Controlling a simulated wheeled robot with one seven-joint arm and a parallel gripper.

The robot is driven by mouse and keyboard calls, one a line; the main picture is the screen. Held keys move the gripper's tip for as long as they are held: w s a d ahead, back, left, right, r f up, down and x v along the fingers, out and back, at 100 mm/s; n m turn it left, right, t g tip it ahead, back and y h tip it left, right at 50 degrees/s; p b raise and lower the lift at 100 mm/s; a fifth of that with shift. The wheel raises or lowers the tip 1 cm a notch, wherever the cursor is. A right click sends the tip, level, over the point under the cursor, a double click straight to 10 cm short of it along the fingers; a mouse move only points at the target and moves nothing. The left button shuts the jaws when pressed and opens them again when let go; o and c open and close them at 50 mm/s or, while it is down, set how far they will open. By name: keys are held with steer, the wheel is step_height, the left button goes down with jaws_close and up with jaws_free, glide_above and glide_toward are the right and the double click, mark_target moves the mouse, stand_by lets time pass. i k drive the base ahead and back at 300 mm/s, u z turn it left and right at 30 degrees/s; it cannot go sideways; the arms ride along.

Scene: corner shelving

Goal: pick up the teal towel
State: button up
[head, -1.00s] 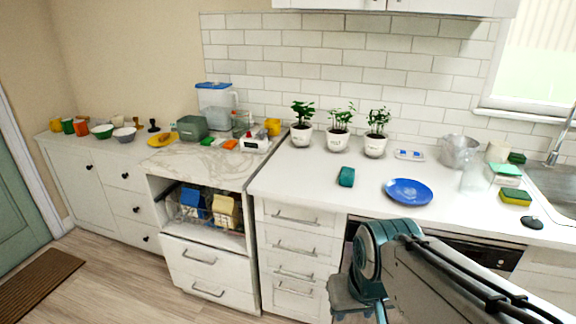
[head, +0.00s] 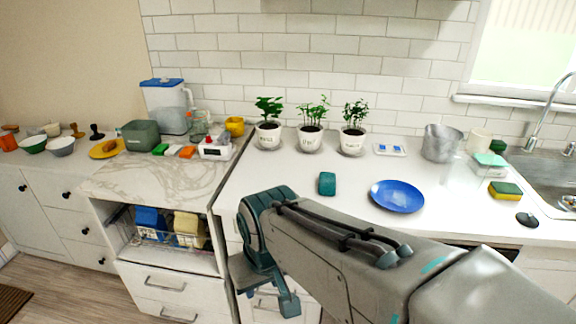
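The teal towel is a small, dark teal folded bundle (head: 327,184) lying on the white countertop (head: 290,180). It sits left of a blue plate (head: 397,196), apart from it, and in front of the potted plants. My arm reaches in from the lower right. The teal end of it, which looks like my gripper (head: 268,296), hangs in front of the counter's front edge, lower and to the left of the towel. It is apart from the towel. The fingers are partly hidden by my arm, so their opening is unclear.
Three potted plants (head: 310,138) stand behind the towel along the wall. A metal bucket (head: 441,143), sponge (head: 505,191) and sink (head: 549,176) are at the right. A marble-topped unit (head: 150,183) with a pitcher (head: 168,106) is at the left. Counter around the towel is clear.

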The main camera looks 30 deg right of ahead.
mark_target(326, 181)
steer(key=z, duration=0.4)
steer(key=i, duration=0.65)
steer(key=z, duration=0.95)
steer(key=i, duration=0.35)
steer(key=z, duration=0.45)
